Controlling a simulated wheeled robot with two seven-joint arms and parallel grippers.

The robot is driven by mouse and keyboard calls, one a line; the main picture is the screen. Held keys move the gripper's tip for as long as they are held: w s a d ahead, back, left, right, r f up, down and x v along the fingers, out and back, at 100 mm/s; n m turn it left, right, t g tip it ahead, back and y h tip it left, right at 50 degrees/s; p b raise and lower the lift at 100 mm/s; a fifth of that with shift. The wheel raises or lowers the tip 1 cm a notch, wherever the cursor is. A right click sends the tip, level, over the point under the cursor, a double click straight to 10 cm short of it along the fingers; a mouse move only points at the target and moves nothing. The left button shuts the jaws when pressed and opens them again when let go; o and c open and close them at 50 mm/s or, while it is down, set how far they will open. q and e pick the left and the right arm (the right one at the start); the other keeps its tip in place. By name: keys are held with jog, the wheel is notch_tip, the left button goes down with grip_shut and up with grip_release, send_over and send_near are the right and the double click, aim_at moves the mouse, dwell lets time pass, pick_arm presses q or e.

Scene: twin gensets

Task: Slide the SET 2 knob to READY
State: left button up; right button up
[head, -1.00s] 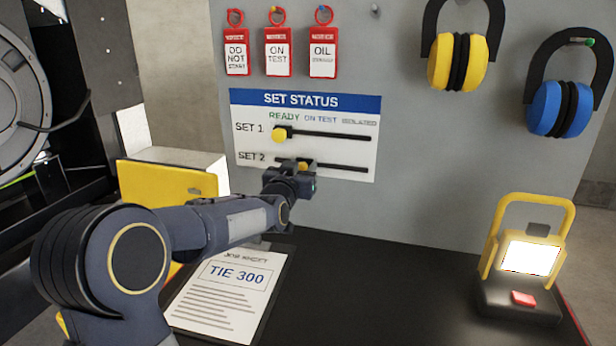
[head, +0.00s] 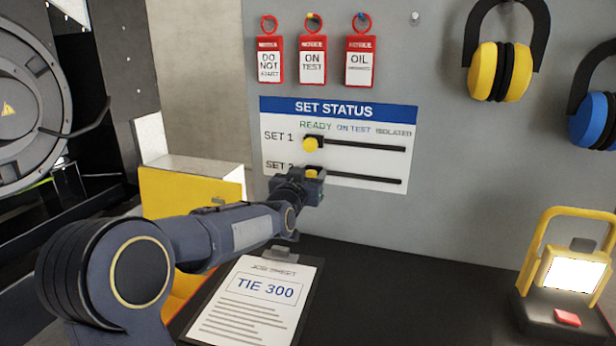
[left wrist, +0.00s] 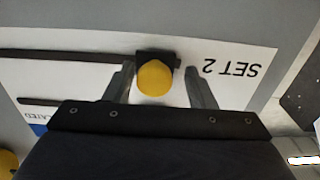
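The SET STATUS board (head: 390,187) hangs on the grey panel with two slotted rows. The yellow SET 2 knob (head: 312,172) is in the lower slot near its left end, below the READY label (head: 315,126). My left gripper (head: 312,186) is at this knob and partly hides it and the SET 2 label. In the left wrist view, upside down, the gripper (left wrist: 158,82) is open, with its fingers on either side of the knob (left wrist: 155,78). Gaps show beside the yellow cap; contact with its black base cannot be told. My right gripper is not in view.
The yellow SET 1 knob (head: 310,144) sits just above, at the left end of its slot. Red tags (head: 312,62) and ear defenders (head: 497,72) hang higher. A clipboard (head: 262,300) and a lamp (head: 572,270) are on the dark bench below.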

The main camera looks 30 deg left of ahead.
pick_arm(q)
jog(key=v, duration=0.7)
jog(key=shift+s+p, duration=0.3)
jog(key=shift+s, duration=0.1)
jog(key=shift+d, duration=0.15)
jog(key=s+d+f+g+h+p, duration=0.2)
jog(key=s+d+g+p, duration=0.2)
jog(key=s, duration=0.6)
jog(key=s+d+f+g+h+p, duration=0.2)
jog(key=s+d+g+h+p, duration=0.1)
jog(key=s+d, duration=0.4)
jog(key=s+d+f+m+g+h+p, duration=0.1)
jog(key=s+d, duration=0.5)
jog(key=s, duration=0.7)
jog(key=f+g+h+p, duration=0.1)
jog(key=g+h+p, duration=0.1)
jog(key=g+p, duration=0.1)
jog(key=shift+d+f+g+p, duration=0.25)
jog(key=shift+f+g+p, duration=0.15)
dwell(1.4)
